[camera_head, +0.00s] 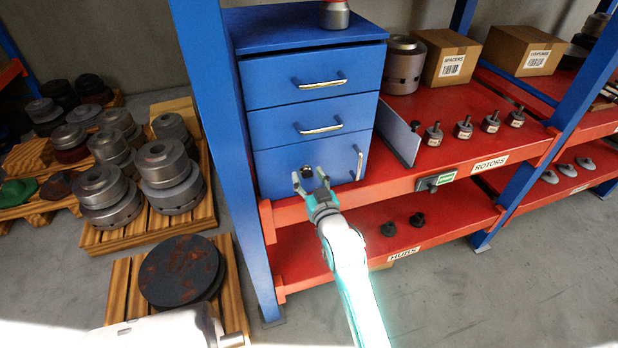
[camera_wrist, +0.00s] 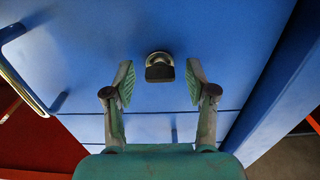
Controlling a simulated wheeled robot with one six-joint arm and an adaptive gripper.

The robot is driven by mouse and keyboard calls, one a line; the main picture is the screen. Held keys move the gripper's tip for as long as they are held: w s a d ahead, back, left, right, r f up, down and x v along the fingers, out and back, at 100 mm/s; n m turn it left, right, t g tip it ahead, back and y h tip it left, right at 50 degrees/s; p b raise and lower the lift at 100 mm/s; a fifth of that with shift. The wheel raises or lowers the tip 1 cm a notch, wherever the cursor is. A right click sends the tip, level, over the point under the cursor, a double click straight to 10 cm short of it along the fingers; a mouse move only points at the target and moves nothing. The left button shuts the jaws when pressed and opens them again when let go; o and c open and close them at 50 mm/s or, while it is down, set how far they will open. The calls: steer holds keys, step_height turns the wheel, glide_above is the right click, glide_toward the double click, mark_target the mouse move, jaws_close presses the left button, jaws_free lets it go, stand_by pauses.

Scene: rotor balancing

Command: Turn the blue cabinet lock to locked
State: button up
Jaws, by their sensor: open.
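The blue cabinet (camera_head: 315,105) stands on the red shelf, with two drawers above a lower door (camera_head: 272,178). In the wrist view the lock (camera_wrist: 160,66) is a small dark knob with a round metal collar on the blue door (camera_wrist: 235,45). My gripper (camera_head: 309,176) is in front of the lower door. Its two fingers are open and empty, one on each side of the knob in the wrist view. Whether they touch the knob, I cannot tell. In the head view the fingers partly cover the lock area. The lock's turned position is not clear.
The door's vertical handle (camera_head: 359,162) is right of my gripper; it shows at the left of the wrist view (camera_wrist: 18,70). A blue shelf post (camera_head: 222,130) stands left of the cabinet. A grey upright plate (camera_head: 398,132) stands on the shelf to the right.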

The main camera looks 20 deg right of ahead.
jaws_close()
steer(key=shift+n, duration=8.9)
